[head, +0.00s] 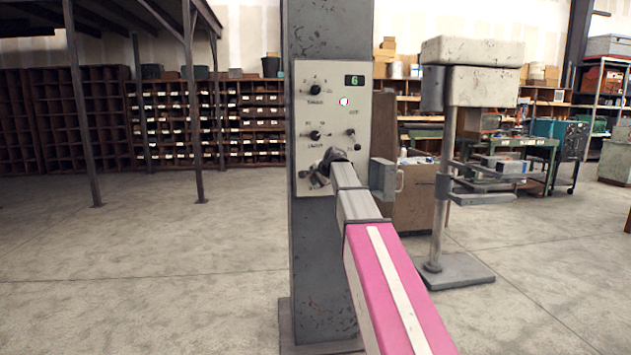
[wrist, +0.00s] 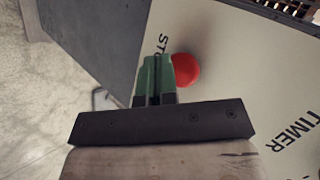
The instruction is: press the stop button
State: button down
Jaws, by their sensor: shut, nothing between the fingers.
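The red stop button (wrist: 186,69) is a round knob on the pale control panel (wrist: 235,60) in the wrist view. Beside it is a label that starts with "ST", the rest hidden behind my fingers. My gripper (wrist: 157,62) is shut and empty, its green fingers together just left of the button in the picture. I cannot tell whether they touch the button or the panel. In the head view the control panel (head: 344,98) is on a dark column, and my arm reaches its lower part. The button is not clearly visible there.
A drill-press-like machine (head: 470,60) stands to the right. The floor at left is clear.

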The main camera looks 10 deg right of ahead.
jog(key=shift+w, duration=0.15)
dwell(0.4)
jog(key=shift+w, duration=0.3)
jog(key=shift+w, duration=0.6)
dwell(0.9)
dwell(0.3)
jog(key=shift+s, duration=1.05)
jog(key=s, duration=0.5)
